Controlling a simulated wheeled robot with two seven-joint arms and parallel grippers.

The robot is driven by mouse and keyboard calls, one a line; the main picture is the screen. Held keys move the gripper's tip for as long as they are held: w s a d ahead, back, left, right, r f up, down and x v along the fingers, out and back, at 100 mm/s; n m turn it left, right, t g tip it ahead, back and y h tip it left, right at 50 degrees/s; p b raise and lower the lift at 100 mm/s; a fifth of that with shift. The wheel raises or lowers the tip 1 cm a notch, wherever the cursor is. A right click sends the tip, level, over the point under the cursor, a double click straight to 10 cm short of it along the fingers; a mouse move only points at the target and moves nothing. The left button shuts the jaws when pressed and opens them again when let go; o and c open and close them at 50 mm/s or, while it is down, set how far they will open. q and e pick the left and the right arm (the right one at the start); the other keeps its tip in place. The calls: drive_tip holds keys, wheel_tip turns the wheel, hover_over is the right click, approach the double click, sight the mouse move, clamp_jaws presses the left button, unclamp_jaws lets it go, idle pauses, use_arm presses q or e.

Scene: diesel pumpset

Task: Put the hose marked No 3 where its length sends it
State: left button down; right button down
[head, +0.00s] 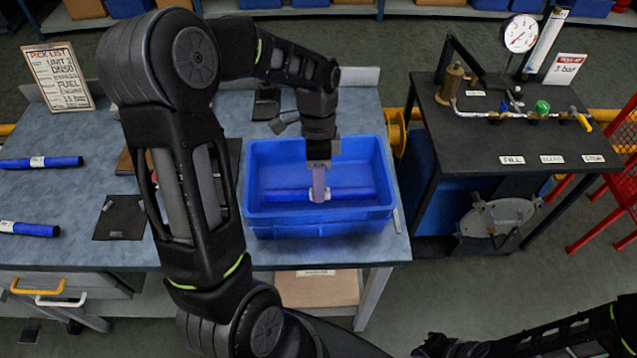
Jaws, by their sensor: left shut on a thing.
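A blue hose (345,193) with a pale band at its middle lies across the inside of the blue bin (318,216) on the bench. My left gripper (319,194) reaches down into the bin and is shut on this hose at the band. Two more blue hoses with white labels lie at the bench's left, an upper one (62,162) and a lower one (40,230). The labels are too small to read, so I cannot tell which hose is No 3. My right arm shows dark at the bottom right; its fingers cannot be made out.
A pick list board (58,77) stands at the bench's back left. A dark mat (121,217) lies left of my left arm. A black test stand (520,135) with a gauge (520,34) and valves is to the right, beyond a floor gap. A red rack (610,175) stands far right.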

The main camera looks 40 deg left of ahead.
use_arm(q)
drive_tip(key=shift+f+b, duration=0.3)
drive_tip(key=shift+f, duration=0.25)
drive_tip(key=c, duration=1.2)
unclamp_jaws()
drive_tip(key=shift+r+p, duration=0.55)
drive_tip(key=shift+r, duration=0.35)
drive_tip(key=p+v, duration=0.2)
drive_tip(key=v, duration=0.9)
drive_tip(key=shift+w+r+p, duration=0.15)
drive_tip(key=shift+r+p, duration=0.1)
drive_tip(key=shift+p, duration=0.05)
drive_tip(key=shift+f, duration=0.1)
